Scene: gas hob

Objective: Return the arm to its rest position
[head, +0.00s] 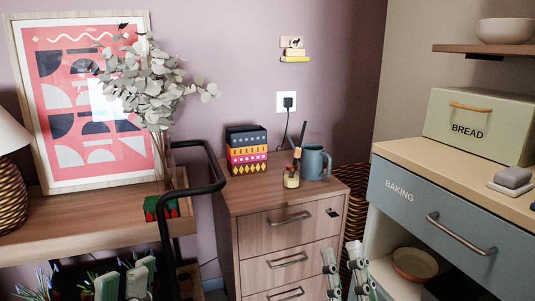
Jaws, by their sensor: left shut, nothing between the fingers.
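My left gripper (126,284) is at the bottom left edge of the head view, in front of the wooden trolley. Only part of it shows; it is shut and holds nothing. My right gripper (343,272) is at the bottom edge, right of centre, in front of the drawer cabinet's right side. Its two pale green fingers point upward, with nothing seen held, but its lower part is cut off, so I cannot tell whether it is open or shut. No gas hob shows in this view.
A wooden drawer cabinet (285,243) stands at the centre, carrying stacked boxes (246,152), a small jar (291,178) and a blue mug (314,163). The trolley's black handle (221,177) rises at left. A counter with a blue drawer (432,218) is at right.

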